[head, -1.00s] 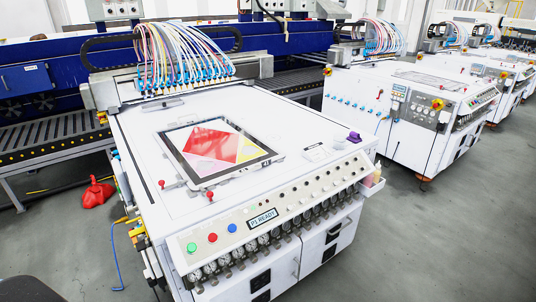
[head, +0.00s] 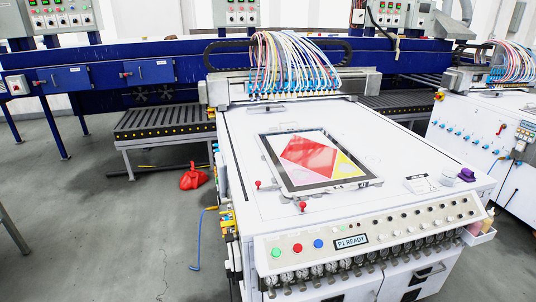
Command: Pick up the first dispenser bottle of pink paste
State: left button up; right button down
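A small white holder (head: 483,237) hangs on the right side of the near white machine (head: 235,190), by the front corner. Small bottles stand in it. One looks pinkish (head: 474,229) and one looks pale yellow (head: 489,219). They are too small to make out their shape or count well, and their lower parts are hidden by the holder. Neither of my grippers is in view.
A framed panel with red, pink and yellow areas (head: 312,158) lies on the machine top. A purple object (head: 466,175) sits near the right edge. A red object (head: 193,178) and blue hose (head: 197,240) lie on the floor at left. Open floor (head: 100,230) spreads left.

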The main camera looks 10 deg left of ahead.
aim_at(475, 228)
jog(key=z, duration=1.25)
